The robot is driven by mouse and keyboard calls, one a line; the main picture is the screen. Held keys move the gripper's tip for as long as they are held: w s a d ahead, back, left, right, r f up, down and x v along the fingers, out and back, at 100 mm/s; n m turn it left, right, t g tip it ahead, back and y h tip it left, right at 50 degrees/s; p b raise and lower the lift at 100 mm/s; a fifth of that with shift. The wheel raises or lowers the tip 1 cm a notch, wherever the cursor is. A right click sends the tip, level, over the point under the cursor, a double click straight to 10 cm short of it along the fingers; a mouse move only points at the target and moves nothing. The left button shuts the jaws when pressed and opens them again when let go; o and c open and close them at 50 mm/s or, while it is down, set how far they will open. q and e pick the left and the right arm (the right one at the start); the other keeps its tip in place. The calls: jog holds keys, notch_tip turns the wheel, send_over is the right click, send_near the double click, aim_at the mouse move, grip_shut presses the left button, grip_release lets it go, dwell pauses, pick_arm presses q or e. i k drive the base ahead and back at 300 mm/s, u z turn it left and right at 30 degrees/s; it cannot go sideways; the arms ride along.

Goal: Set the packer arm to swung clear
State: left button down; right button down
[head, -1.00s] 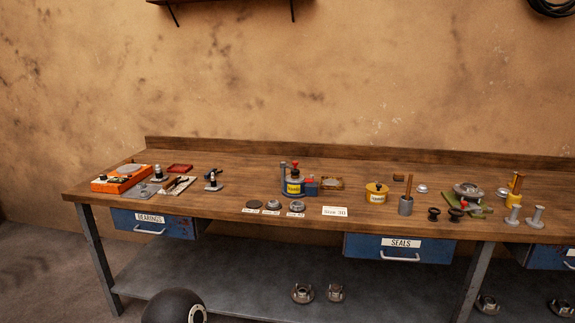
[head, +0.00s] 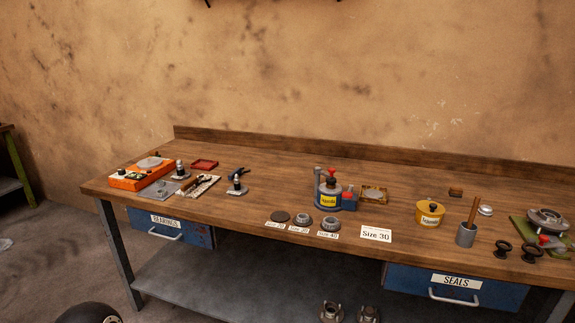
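The likely packer (head: 329,192) stands on the workbench, right of the picture's middle. It is a grey-blue pot with a yellow label and a dark stem with a red knob on top.
The wooden bench (head: 240,165) has a "BEARINGS" drawer (head: 168,226) and a "SEALS" drawer (head: 457,286). Ring-shaped parts (head: 303,223) and a "Size 30" card (head: 376,234) lie before the packer. A yellow tin (head: 430,213) stands right. A dark round thing (head: 88,314) is low left.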

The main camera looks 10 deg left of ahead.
aim_at(329, 180)
jog(key=z, duration=0.15)
jog(key=i, duration=0.95)
jog(key=z, duration=0.7)
